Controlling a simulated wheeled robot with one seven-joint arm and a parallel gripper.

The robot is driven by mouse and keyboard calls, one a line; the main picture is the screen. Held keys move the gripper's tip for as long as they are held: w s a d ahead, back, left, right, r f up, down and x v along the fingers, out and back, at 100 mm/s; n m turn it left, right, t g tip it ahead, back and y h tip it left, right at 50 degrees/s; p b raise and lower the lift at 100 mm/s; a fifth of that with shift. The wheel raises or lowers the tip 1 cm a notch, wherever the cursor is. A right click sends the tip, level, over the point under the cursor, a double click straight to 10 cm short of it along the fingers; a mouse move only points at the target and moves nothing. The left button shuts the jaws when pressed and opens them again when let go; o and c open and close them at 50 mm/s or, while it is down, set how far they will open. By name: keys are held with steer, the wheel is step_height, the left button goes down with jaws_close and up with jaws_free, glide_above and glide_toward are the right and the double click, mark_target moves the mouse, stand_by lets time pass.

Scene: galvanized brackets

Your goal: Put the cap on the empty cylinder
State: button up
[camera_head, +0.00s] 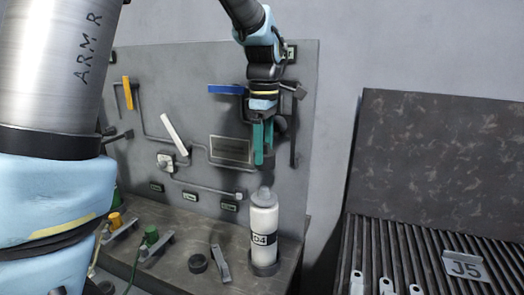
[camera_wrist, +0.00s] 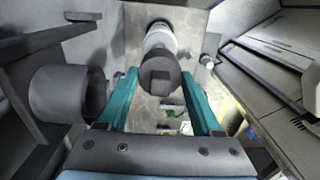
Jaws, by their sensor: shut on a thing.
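The cylinder (camera_head: 264,222) is white with a dark D4 band and a narrow grey top. It stands upright in a dark ring at the bench's right end. My gripper (camera_head: 264,163) points down above it, with a small gap between the fingertips and its top. In the wrist view, my gripper's green fingers (camera_wrist: 160,82) stand either side of a dark round cap (camera_wrist: 158,82) with a square mark. The cap looks gripped between them; the head view hardly shows it behind the fingers. The white cylinder (camera_wrist: 160,40) shows beyond the cap.
A grey panel (camera_head: 225,60) with pipes, a blue handle (camera_head: 227,89) and a yellow handle (camera_head: 127,93) stands close behind. A dark ring (camera_head: 198,263) and a metal bracket (camera_head: 220,264) lie left of the cylinder. A dark cup-shaped part (camera_wrist: 68,95) is close beside the left finger.

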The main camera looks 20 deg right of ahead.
steer(key=shift+f+b, duration=1.85)
steer(key=shift+f, duration=0.95)
steer(key=shift+p, duration=0.45)
steer(key=shift+f+p, duration=0.15)
steer(key=shift+p, duration=0.2)
stand_by(0.5)
steer(key=o, duration=1.4)
steer(key=shift+r+p, duration=3.15)
steer(key=shift+r, duration=0.45)
